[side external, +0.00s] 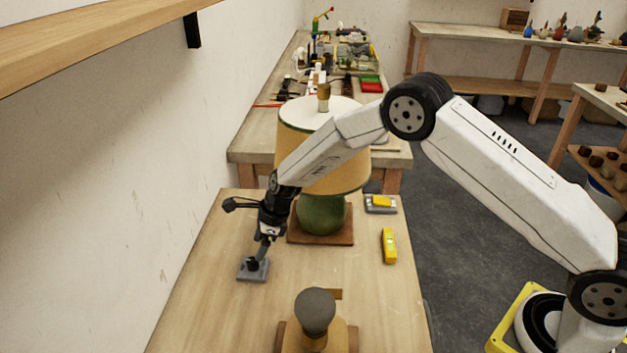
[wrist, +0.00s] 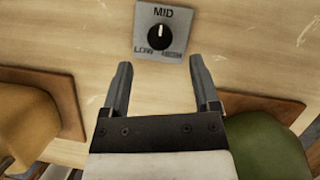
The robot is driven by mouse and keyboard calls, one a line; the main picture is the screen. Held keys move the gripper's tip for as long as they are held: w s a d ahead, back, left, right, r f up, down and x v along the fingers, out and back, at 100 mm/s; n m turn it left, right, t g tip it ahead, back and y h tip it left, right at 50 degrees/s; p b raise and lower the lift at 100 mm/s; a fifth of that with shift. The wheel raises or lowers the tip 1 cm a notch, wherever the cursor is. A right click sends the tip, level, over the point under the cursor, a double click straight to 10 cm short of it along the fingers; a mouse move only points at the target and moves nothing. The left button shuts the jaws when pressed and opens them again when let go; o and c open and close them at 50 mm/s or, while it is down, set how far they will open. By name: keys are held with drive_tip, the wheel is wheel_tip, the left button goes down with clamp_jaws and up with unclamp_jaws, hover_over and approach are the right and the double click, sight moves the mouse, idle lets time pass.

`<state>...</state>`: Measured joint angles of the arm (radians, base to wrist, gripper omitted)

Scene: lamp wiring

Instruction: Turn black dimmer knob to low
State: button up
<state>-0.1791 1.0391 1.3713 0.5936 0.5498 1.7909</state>
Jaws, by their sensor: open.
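The black dimmer knob (wrist: 160,37) sits on a grey square plate (wrist: 178,16) lettered MID, LOW and HIGH. Its white mark points up at MID in the wrist view. In the side view the plate (side external: 246,275) lies on the bench to the left of the green lamp, with the knob (side external: 252,262) partly behind my fingers. My gripper (wrist: 160,68) is open and empty. In the wrist view its fingertips stand apart just below the plate's lower edge in the picture. I cannot tell their exact height above it.
A green lamp (side external: 322,217) with a tan shade stands on a wooden base close beside my gripper. A yellow tool (side external: 389,246) and a grey-yellow item (side external: 381,203) lie to the right. A dark-topped wooden object (side external: 315,310) stands in front. The bench left of the plate is clear.

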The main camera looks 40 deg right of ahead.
sight(253, 260)
drive_tip(key=shift+x, duration=2.8)
clamp_jaws()
